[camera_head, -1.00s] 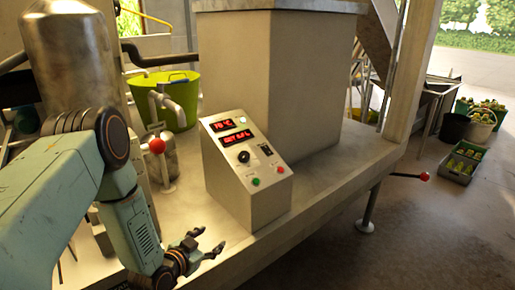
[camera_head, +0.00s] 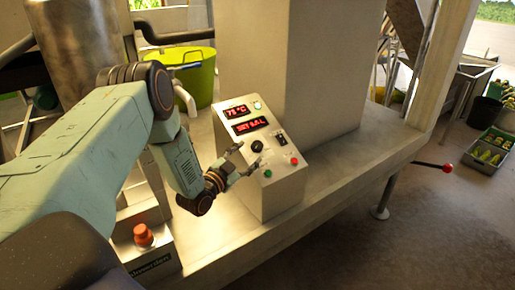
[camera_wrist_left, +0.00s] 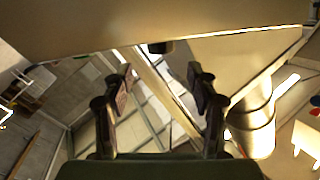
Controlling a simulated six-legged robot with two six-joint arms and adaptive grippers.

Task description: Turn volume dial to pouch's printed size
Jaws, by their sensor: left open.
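The control box (camera_head: 270,195) stands on the metal bench with a sloped panel. The black round volume dial (camera_head: 257,146) is on that panel, below two red displays. The upper display (camera_head: 237,111) reads about 78 °C; the lower one (camera_head: 251,126) starts with SET, its number too small to read surely. My left gripper (camera_head: 246,161) is open and empty, just to the lower left of the dial; whether it touches the panel I cannot tell. In the left wrist view its two fingers (camera_wrist_left: 160,98) stand apart with nothing between them. No pouch is recognisable. My right gripper is not in view.
A black switch (camera_head: 281,140), a green button (camera_head: 267,173) and a red button (camera_head: 294,161) sit close to the dial. A red push button (camera_head: 143,234) is at the lower left. A green tub (camera_head: 195,75) stands behind. The bench's right side is clear.

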